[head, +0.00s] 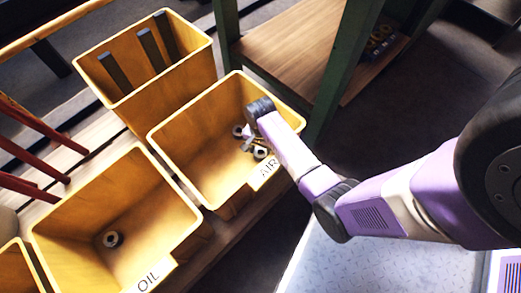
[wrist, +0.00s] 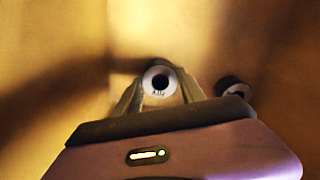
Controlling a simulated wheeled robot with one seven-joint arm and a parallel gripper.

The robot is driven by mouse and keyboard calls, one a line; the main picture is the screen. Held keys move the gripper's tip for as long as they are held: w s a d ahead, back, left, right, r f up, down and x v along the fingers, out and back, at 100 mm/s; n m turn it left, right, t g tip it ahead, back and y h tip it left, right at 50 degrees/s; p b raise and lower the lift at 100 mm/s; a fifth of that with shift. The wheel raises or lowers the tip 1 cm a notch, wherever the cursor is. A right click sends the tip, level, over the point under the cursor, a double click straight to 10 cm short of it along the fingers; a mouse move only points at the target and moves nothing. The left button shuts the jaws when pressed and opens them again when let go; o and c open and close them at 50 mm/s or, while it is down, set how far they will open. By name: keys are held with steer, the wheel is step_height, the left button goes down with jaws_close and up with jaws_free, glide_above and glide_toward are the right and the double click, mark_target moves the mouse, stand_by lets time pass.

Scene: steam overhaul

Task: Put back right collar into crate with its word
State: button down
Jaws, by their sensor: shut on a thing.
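My gripper (head: 249,140) reaches down inside the yellow crate with the word AIR (head: 207,192) on its label. In the wrist view its two fingers are shut on a grey ring-shaped collar (wrist: 160,92). The collar's dark hole faces the camera, and small blurred lettering on its face looks like AIR. Another dark-rimmed collar (wrist: 236,87) lies to the right of the fingers, apart from them. In the head view small rings show by the fingertips, and I cannot tell which one is held. Whether the held collar touches the crate floor is unclear.
The OIL crate (head: 57,211) stands to the left and holds one dark ring (head: 112,239). A taller yellow crate (head: 172,89) behind holds several dark bars. A green-legged wooden table (head: 300,45) stands close behind the AIR crate. The AIR crate's walls surround my gripper.

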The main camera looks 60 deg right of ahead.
steer(key=shift+f, duration=0.3)
steer(key=c, duration=0.7)
jaws_free()
step_height(320, 180, up, 13)
steer(key=p, duration=0.6)
steer(key=shift+f, duration=0.2)
